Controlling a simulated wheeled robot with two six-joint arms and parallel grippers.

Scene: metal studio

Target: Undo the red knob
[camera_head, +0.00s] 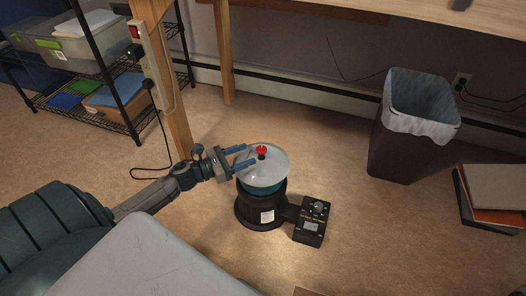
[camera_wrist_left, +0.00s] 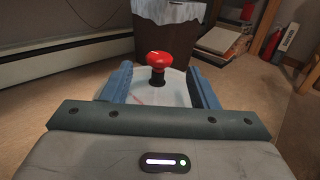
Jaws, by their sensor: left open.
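The red knob (camera_head: 261,150) stands on top of a round, pale disc (camera_head: 272,176) on a dark cylindrical device (camera_head: 262,211) on the floor. My left gripper (camera_head: 243,157) is open, and its blue fingers reach in from the left over the disc toward the knob. In the left wrist view the red knob (camera_wrist_left: 157,59) sits on a dark stem, centred ahead between the two spread fingers (camera_wrist_left: 160,90). The gripper does not touch the knob. My right gripper is not in view.
A black control box (camera_head: 312,222) is joined to the device's right side. A lined bin (camera_head: 405,140) stands behind to the right, near stacked books or boxes (camera_head: 490,200). A wooden table leg (camera_head: 172,90) and wire shelf (camera_head: 95,105) are at left. Floor between is clear.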

